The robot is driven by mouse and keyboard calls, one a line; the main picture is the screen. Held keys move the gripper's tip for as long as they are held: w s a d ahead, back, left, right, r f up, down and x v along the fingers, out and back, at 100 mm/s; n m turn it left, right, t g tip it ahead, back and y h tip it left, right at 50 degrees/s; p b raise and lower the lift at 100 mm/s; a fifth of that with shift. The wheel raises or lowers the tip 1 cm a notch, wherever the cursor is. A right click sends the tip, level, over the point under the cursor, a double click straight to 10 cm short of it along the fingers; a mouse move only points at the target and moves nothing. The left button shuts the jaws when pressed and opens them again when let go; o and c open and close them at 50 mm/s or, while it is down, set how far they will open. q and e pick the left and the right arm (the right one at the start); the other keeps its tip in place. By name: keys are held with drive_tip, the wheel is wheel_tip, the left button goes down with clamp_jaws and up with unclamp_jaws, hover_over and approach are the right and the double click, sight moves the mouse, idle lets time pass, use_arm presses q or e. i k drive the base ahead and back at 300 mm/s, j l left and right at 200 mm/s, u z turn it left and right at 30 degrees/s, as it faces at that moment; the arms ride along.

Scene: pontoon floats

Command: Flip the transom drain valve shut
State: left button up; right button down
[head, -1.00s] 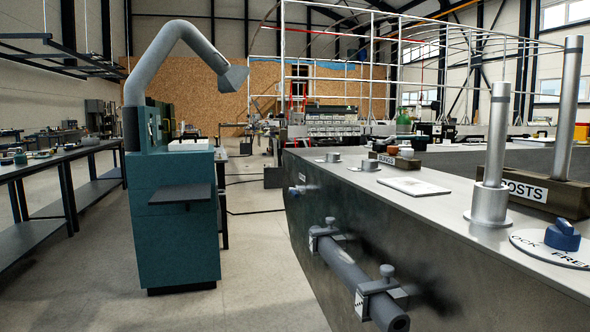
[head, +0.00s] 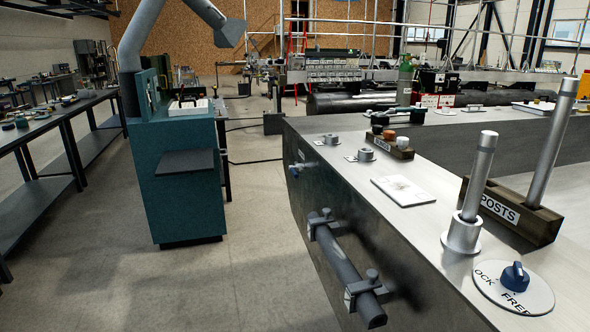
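The grey metal float (head: 350,217) fills the right half of the head view. Neither of my grippers is in view.
A blue knob (head: 515,276) sits on a LOCK/FREE dial on the float's top. A dark tube (head: 342,262) is clamped along the side wall. Metal posts (head: 478,175) stand upright by a POSTS block. A teal cabinet (head: 182,195) stands left; the floor between is clear.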

sight(290, 168)
drive_tip(key=i+j+u, duration=0.1)
drive_tip(key=i+j, duration=0.2)
drive_tip(key=i, duration=0.2)
drive_tip(key=i+j+u, duration=0.1)
drive_tip(key=i+j, duration=0.15)
drive_tip(key=i, duration=0.3)
drive_tip(key=i+j, duration=0.2)
drive_tip(key=i, duration=0.3)
drive_tip(key=i+j+u, duration=0.15)
drive_tip(key=i, duration=0.4)
